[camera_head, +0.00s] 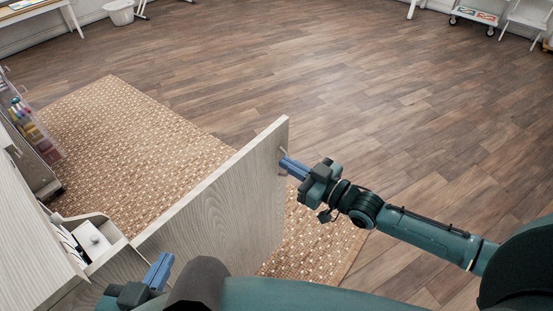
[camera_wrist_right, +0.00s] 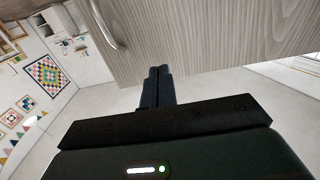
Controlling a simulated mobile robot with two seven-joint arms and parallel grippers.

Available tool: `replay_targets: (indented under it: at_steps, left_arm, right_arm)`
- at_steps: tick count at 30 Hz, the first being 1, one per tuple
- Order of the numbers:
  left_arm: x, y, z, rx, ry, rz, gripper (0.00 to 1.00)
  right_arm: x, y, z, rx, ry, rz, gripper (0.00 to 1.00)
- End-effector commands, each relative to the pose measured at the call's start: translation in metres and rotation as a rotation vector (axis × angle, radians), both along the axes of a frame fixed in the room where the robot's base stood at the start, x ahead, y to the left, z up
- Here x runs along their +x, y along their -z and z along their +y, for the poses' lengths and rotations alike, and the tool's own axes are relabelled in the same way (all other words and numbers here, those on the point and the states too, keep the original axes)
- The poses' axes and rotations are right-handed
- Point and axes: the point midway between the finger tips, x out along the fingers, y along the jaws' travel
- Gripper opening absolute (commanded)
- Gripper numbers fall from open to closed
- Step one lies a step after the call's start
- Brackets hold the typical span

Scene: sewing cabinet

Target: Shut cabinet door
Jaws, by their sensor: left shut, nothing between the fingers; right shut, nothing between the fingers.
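The cabinet door (camera_head: 225,205) is a pale wood-grain panel that stands open, swung out from the cabinet (camera_head: 30,235) at the left of the head view. My right gripper (camera_head: 285,165) is shut and empty, with its blue fingertips at the door's outer edge near the handle; I cannot tell whether they touch. In the right wrist view the door (camera_wrist_right: 220,35) fills the top, with a curved metal handle (camera_wrist_right: 104,28) and the shut fingers (camera_wrist_right: 158,85) in front of it. My left gripper (camera_head: 160,270) is shut and empty, low by the cabinet and the door's hinge side.
Inside the cabinet opening is a white box-like item (camera_head: 92,238). A clear rack with coloured spools (camera_head: 32,128) stands at the left. A woven rug (camera_head: 130,130) lies under the door, and the wooden floor (camera_head: 330,70) beyond is clear.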

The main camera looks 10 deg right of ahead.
Motion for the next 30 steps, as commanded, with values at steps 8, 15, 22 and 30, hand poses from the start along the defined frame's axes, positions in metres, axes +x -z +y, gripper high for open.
replay_targets:
  at_steps: [8, 15, 22, 30]
  left_arm:
    - [0.001, 0.009, -0.002, 0.019, 0.012, 0.003, 0.00]
    - [0.001, 0.010, -0.003, 0.023, 0.015, 0.006, 0.00]
    - [0.002, 0.010, -0.004, 0.022, 0.017, 0.003, 0.00]
    - [0.002, 0.014, -0.004, 0.029, 0.021, 0.004, 0.00]
  right_arm:
    - [0.029, 0.001, 0.023, 0.001, 0.000, 0.001, 0.00]
    - [0.034, 0.000, 0.027, -0.001, 0.000, 0.001, 0.00]
    - [0.033, 0.000, 0.026, -0.001, 0.000, 0.001, 0.00]
    - [0.036, 0.001, 0.029, 0.000, -0.007, 0.000, 0.00]
